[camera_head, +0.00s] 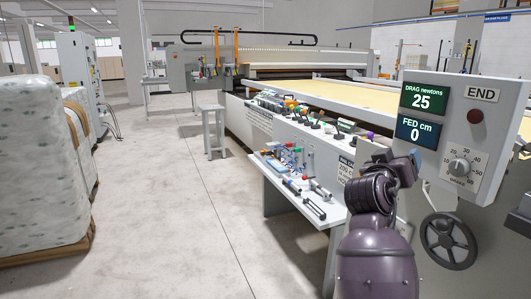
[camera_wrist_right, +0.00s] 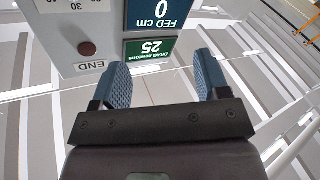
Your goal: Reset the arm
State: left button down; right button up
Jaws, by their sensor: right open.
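My right gripper (camera_wrist_right: 160,75) is open and empty in the right wrist view, its two blue textured finger pads spread apart. The control panel (camera_wrist_right: 100,20) shows upside down beyond the fingers. My right arm (camera_head: 376,200), dark purple, rises at the bottom right in the head view, folded in front of the machine. The same panel (camera_head: 448,95) reads DRAG newtons 25 and FED cm 0, with a brake dial (camera_head: 459,167) and a dark red button (camera_head: 475,116). My left gripper is not in view.
A handwheel (camera_head: 448,241) is below the panel, right of my arm. A white shelf (camera_head: 304,211) with several tools juts from the quilting machine's bed (camera_head: 300,90). A stool (camera_head: 213,131) stands beyond. Wrapped bales (camera_head: 38,165) stand at left. The floor between (camera_head: 165,215) is clear.

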jog(key=s+a+f+n+t+y+p, duration=0.1)
jog(key=s+a+f+n+t+y, duration=0.15)
jog(key=f+y, duration=0.35)
jog(key=s+a+f+n+t+y+p, duration=0.1)
jog(key=s+a+f+n+t+y, duration=0.15)
jog(key=f+y, duration=0.4)
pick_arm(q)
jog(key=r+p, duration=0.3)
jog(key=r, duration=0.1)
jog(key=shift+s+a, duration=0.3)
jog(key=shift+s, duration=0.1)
pick_arm(e)
jog(key=s+d+f+g, duration=0.1)
jog(key=s+f+g, duration=0.3)
jog(key=s+f, duration=1)
jog(key=s+d+f+g, duration=0.1)
jog(key=s+f+g, duration=0.2)
jog(key=s+f, duration=1.1)
jog(key=s, duration=0.7)
jog(key=shift+d+g, duration=0.2)
jog(key=shift+g, duration=0.2)
jog(key=shift+y, duration=0.25)
